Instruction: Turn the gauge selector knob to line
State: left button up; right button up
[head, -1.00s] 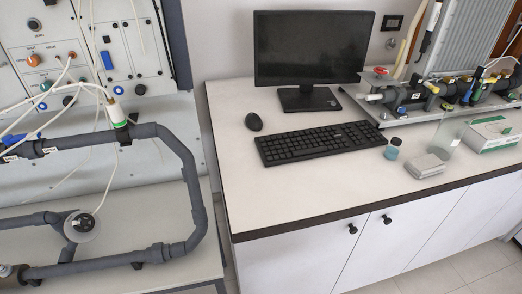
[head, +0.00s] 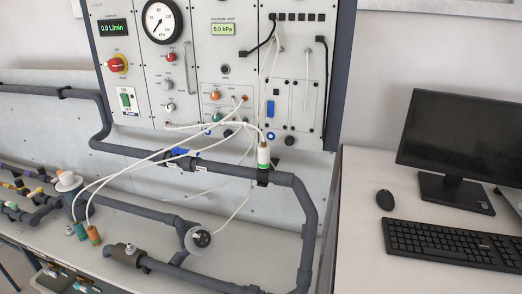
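The instrument panel (head: 205,95) stands upright at the back, left of the middle. A round dial gauge (head: 161,21) with a white face is near its top. Below the gauge in the same column are a small red knob (head: 171,57) and two grey knobs, one above the other: the upper grey knob (head: 170,84) and the lower grey knob (head: 170,107). The lettering around these knobs is too small to read, so I cannot tell which is the gauge selector or where it points. Neither of my grippers shows.
A larger red knob (head: 117,65) sits left of the gauge column, above a green switch (head: 126,102). Grey pipework (head: 220,168) and white tubes run in front of the panel's lower part. A bench (head: 370,250) with a keyboard (head: 450,243) and monitor (head: 465,140) stands right.

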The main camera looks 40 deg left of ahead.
aim_at(165, 85)
jog(key=u, duration=1.65)
jog(key=i+j+u, duration=0.1)
jog(key=j+u, duration=0.15)
jog(key=j, duration=0.35)
